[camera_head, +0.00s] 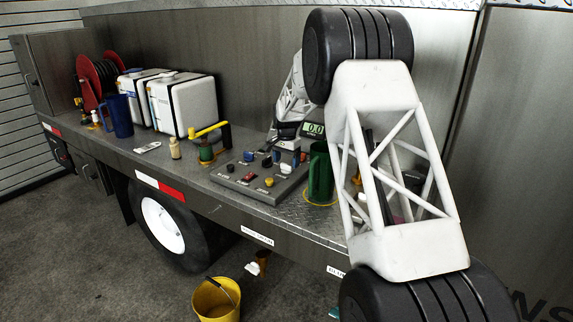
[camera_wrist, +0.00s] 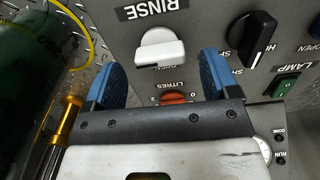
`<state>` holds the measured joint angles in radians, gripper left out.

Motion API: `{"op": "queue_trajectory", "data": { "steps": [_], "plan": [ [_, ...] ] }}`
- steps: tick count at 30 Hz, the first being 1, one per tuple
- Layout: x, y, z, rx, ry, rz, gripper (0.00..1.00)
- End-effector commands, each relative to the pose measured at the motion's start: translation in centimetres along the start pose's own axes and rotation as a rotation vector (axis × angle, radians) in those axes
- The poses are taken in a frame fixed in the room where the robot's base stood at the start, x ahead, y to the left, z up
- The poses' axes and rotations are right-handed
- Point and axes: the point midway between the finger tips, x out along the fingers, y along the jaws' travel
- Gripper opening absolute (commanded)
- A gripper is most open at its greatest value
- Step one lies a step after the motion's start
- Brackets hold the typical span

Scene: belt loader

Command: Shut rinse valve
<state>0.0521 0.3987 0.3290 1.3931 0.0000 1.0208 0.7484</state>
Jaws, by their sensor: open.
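The rinse valve is a white bar-shaped handle (camera_wrist: 160,48) on the grey control panel, under the label RINSE (camera_wrist: 153,10) in the wrist view. The handle lies crosswise in that view and partly covers the lettering below it, so I cannot tell its set position. My gripper (camera_wrist: 160,80) is open, with one blue fingertip to each side of the handle and visible gaps between. No contact shows. In the head view my gripper's blue fingertips are over the back of the control panel (camera_head: 236,183), and my arm hides part of that area.
A black knob (camera_wrist: 252,38) and a green LAMP switch (camera_wrist: 287,86) sit right of the valve. A green jug (camera_head: 320,175) stands close to the panel. A yellow-handled valve (camera_head: 207,133) and white containers (camera_head: 192,105) stand left along the deck.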

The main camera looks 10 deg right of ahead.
Motion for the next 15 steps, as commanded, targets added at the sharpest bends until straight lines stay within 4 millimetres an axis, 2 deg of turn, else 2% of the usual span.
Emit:
{"op": "queue_trajectory", "data": {
  "steps": [9, 15],
  "plan": [
    [-4.0, 0.0, 0.0, 0.000, 0.001, -0.001, 0.81],
    [-5.5, 0.0, 0.0, 0.000, 0.000, 0.000, 0.81]
  ]
}}
